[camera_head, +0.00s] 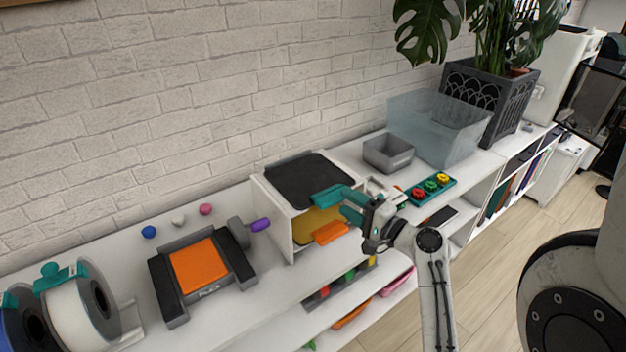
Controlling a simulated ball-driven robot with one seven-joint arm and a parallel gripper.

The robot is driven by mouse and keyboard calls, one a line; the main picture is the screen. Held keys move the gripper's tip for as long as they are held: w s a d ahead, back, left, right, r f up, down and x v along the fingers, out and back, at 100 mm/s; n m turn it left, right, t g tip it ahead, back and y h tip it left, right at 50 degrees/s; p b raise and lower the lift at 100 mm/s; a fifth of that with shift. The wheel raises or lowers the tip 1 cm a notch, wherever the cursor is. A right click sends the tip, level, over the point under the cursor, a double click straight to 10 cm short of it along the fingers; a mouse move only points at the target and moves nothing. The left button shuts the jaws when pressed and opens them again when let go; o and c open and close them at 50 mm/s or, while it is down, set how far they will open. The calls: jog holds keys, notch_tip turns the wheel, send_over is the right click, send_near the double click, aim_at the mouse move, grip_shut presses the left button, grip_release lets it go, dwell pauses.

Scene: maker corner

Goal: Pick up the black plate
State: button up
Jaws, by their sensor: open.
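The black plate (306,181) lies flat on top of a white open-fronted box (285,222) on the white shelf unit. It is a dark, rounded square with a raised strip along its back edge. My gripper (328,212), with teal fingers, is open at the plate's front right corner. One teal finger overlaps that corner in the picture. I cannot tell whether it touches the plate. The gripper covers part of the box front, where something yellow and an orange piece (331,233) show.
Left of the box are a dark machine with an orange bed (199,265), small coloured balls and filament spools (82,308). To the right are a grey bin (388,155), a teal tray with coloured rings (432,190), a translucent tub (430,118) and a potted plant. A brick wall stands behind.

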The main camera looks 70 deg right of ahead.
aim_at(332, 190)
jog(key=p+x, duration=0.2)
jog(key=x, duration=0.3)
jog(key=shift+w+d, duration=0.2)
jog(key=shift+w+d+f, duration=0.1)
jog(key=shift+w, duration=0.2)
grip_shut()
jog(key=shift+r, duration=0.6)
notch_tip(332, 190, up, 3)
jog(key=shift+f, duration=0.25)
jog(key=s+a+r+b, duration=0.1)
jog(key=s+a+r, duration=0.4)
jog(key=s+r, duration=0.4)
jog(key=s, duration=0.4)
jog(key=shift+r+b, duration=0.2)
jog(key=shift+b, duration=0.15)
